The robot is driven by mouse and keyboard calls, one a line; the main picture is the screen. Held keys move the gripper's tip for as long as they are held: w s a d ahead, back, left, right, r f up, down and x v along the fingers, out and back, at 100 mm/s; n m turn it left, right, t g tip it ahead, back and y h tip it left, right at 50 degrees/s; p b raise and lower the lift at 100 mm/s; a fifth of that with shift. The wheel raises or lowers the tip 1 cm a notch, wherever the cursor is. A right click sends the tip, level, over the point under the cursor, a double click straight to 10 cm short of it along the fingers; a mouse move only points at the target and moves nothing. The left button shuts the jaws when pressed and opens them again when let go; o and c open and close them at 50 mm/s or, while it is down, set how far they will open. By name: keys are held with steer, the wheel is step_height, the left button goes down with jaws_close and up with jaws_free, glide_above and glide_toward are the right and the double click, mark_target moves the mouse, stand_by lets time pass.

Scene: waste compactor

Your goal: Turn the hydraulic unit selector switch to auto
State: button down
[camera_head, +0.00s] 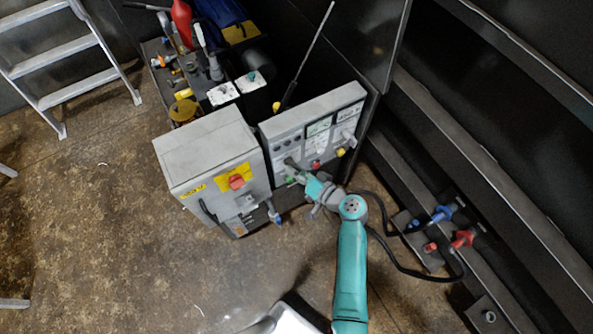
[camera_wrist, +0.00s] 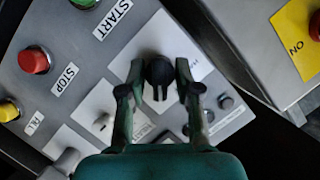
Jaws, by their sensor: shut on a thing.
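The hydraulic unit control panel (camera_head: 279,146) is a grey box front with buttons, labels and switches. In the wrist view, a black selector switch knob (camera_wrist: 159,72) sits on a white label plate (camera_wrist: 153,40). My gripper (camera_wrist: 159,84) has one finger on each side of this knob and is shut on it. The label text by the knob is mostly hidden by the fingers, so I cannot read the switch position. In the head view, my gripper (camera_head: 292,165) is at the lower left of the panel, and the knob is hidden there.
A red stop button (camera_wrist: 34,61), a yellow button (camera_wrist: 8,111) and a START label lie left of the knob. A grey cabinet (camera_head: 205,150) with a red-yellow switch (camera_head: 237,181) stands close beside the panel. Red and blue hose couplings (camera_head: 463,238) are at right. Open floor lies at left.

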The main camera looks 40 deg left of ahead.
steer(key=shift+m, duration=0.3)
stand_by(0.4)
steer(key=c, duration=1.2)
jaws_free()
steer(key=v, duration=1.2)
steer(key=shift+w+d+f, duration=0.1)
steer(key=shift+f, duration=0.05)
